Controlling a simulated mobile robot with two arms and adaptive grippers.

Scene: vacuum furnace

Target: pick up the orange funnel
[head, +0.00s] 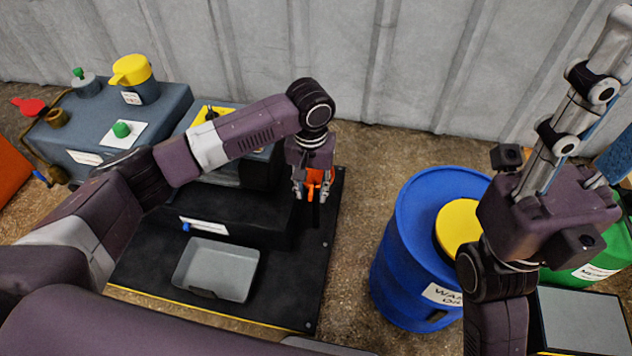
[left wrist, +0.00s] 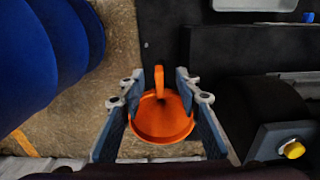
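My left gripper (head: 313,188) points down near the right side of the black machine. The orange funnel (head: 314,176) sits between its two fingers. In the left wrist view, the left gripper (left wrist: 160,88) has one finger on each side of the funnel (left wrist: 161,120), close against its rim. The bowl opening faces the camera, and an orange tab points up the picture. The funnel appears clear of the floor; its underside is hidden.
A black base plate (head: 323,285) carries the black machine and a grey tray (head: 217,270). A blue barrel (head: 405,262) with a yellow lid (head: 456,226) stands to the right. Brown floor (head: 352,240) lies open between them. A corrugated wall (head: 345,60) is behind.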

